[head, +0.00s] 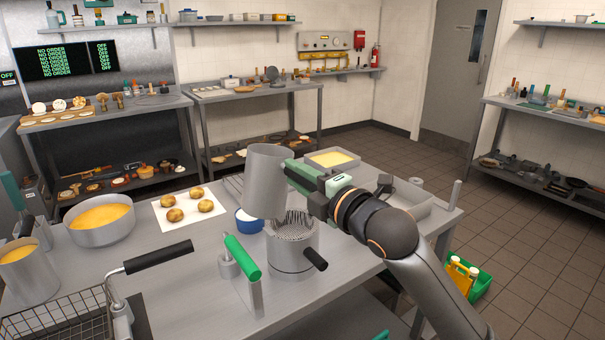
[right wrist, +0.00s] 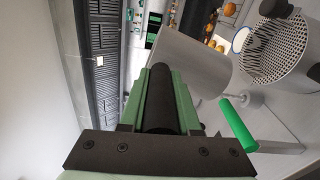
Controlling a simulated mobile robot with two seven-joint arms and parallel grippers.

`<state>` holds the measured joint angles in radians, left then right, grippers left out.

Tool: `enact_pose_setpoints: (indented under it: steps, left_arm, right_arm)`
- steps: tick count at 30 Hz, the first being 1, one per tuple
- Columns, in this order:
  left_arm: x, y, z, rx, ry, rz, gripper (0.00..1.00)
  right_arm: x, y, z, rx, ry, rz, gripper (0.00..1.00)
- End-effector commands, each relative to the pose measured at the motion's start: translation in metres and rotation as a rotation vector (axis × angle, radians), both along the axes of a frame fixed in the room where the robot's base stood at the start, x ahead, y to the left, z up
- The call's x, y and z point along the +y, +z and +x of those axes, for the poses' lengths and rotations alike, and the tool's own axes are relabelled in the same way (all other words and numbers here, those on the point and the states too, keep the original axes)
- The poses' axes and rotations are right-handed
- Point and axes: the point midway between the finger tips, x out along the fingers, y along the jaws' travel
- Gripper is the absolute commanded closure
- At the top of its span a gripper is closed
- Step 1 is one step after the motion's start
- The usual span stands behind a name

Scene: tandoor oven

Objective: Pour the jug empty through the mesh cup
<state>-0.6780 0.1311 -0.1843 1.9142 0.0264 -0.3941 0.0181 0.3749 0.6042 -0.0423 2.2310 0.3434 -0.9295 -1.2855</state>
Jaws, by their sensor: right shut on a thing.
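The jug (head: 267,182) is a plain grey metal cylinder. My right gripper (head: 303,178) is shut on its black handle and holds it raised above the table, leaning slightly. The handle (right wrist: 160,98) and jug wall (right wrist: 190,62) also show in the right wrist view. The jug's inside is hidden. The mesh cup (head: 292,254), a grey pot with a perforated top and black side handle, stands on the table just below and right of the jug in the head view. The mesh (right wrist: 277,47) shows at upper right in the wrist view. My left gripper is not in view.
A pot of yellow liquid (head: 101,218), potatoes on white paper (head: 187,225) and a wire basket (head: 60,325) occupy the left side.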

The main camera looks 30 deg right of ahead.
Motion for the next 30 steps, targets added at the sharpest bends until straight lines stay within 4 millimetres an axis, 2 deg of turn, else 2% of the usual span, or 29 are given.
enact_pose_setpoints:
  steps: [5,12,18,30]
  left_arm:
    - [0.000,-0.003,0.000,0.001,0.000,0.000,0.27]
    - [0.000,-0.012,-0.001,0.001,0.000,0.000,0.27]
    - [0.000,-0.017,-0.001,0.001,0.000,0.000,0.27]
    - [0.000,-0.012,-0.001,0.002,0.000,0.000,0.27]
  right_arm:
    - [0.000,0.007,-0.001,0.013,0.003,0.225,1.00]
    - [-0.003,0.000,0.000,0.047,0.004,0.485,1.00]
    - [-0.007,-0.008,0.000,0.071,0.006,0.657,1.00]
    - [-0.015,-0.022,0.001,0.098,0.002,0.873,1.00]
